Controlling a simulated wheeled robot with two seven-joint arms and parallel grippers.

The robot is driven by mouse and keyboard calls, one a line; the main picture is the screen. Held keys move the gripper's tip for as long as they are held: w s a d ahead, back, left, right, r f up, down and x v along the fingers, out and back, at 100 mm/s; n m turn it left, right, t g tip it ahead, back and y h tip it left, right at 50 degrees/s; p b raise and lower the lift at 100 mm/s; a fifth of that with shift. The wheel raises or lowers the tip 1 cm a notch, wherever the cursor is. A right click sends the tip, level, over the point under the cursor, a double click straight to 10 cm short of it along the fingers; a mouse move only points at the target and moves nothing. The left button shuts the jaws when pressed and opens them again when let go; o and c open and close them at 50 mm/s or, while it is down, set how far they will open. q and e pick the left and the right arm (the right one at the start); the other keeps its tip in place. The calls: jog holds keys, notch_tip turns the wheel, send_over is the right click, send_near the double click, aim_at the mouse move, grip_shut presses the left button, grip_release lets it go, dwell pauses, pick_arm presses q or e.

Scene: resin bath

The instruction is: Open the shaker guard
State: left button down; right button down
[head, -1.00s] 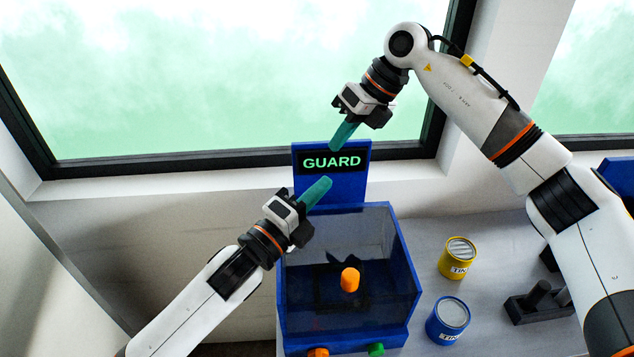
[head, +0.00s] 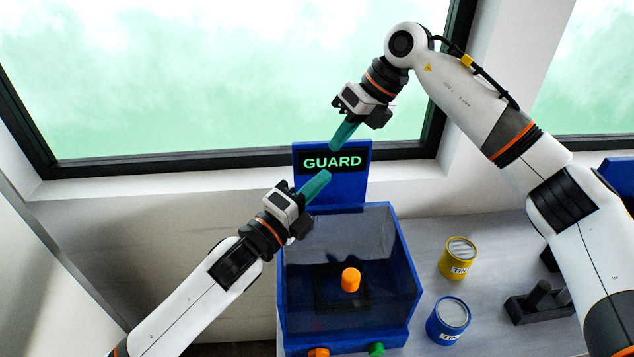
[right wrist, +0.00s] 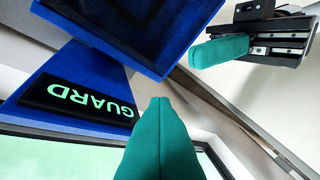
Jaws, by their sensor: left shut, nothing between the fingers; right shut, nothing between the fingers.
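The shaker is a blue box (head: 402,290) with a dark see-through guard (head: 368,232) over its top and an orange knob (head: 350,280) showing in the middle. A blue back panel carries a lit GUARD sign (head: 332,162), which also shows in the right wrist view (right wrist: 92,98). My left gripper (head: 316,184) is shut and empty, with its teal fingers in front of the panel, above the box's back left corner. My right gripper (head: 342,135) is shut and empty, just above the sign. The left gripper also shows in the right wrist view (right wrist: 218,50).
An orange button (head: 318,352) and a green button (head: 376,349) are on the box's front. A yellow tin (head: 457,258) and a blue tin (head: 448,321) stand on the grey bench to the right. A dark rack (head: 538,304) is further right. A window is behind.

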dwell(0.7)
jog(key=c, duration=1.1)
grip_release()
